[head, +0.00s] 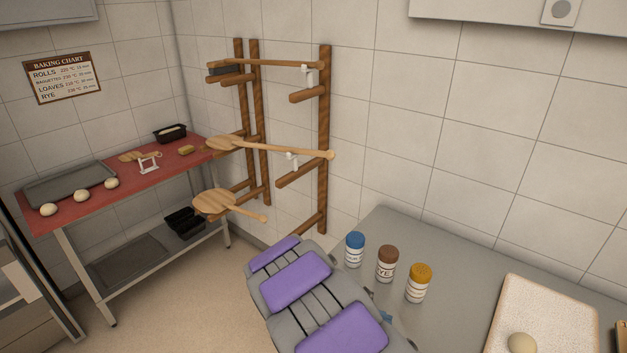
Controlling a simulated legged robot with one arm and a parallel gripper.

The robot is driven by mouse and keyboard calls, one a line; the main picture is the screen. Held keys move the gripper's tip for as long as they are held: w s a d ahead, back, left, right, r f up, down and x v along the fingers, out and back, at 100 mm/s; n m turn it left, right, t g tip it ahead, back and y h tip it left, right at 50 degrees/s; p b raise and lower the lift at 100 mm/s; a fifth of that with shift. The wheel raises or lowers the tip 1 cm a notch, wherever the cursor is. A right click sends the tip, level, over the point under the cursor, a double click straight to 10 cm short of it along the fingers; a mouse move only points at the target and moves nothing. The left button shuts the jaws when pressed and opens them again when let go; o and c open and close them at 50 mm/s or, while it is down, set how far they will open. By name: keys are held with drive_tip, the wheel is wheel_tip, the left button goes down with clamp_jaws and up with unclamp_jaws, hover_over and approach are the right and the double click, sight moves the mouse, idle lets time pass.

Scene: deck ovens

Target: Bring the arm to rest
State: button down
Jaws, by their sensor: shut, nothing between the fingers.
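My gripper is not visible in the head view, so its fingers cannot be seen. A grey body with purple pads shows at the bottom middle, in front of the grey counter (407,225); it appears to be part of me. No fingertips show on it.
Blue-, brown- and yellow-capped jars (355,250) (387,264) (419,284) stand on the counter by a pale board (560,310) with a dough ball (522,343). A wooden rack (323,120) holds peels (280,148). A red-topped table (70,208) stands left; floor between is clear.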

drive_tip(key=s+d+r+m+g+y, duration=0.2)
drive_tip(key=s+d+r+m, duration=0.15)
drive_tip(key=s+r, duration=0.35)
drive_tip(key=s+d+r+m+g+y, duration=0.2)
drive_tip(key=s+r+m, duration=0.25)
drive_tip(key=s, duration=0.45)
drive_tip(key=s+a+r+m+y, duration=0.2)
drive_tip(key=s+a+y, duration=0.1)
drive_tip(key=s, duration=0.5)
drive_tip(key=s+a+r+m+t+y, duration=0.1)
drive_tip(key=s+a+y, duration=0.3)
drive_tip(key=s, duration=0.4)
drive_tip(key=shift+s+a+r+m, duration=0.4)
drive_tip(key=shift+a+m, duration=0.15)
drive_tip(key=shift+m, duration=0.25)
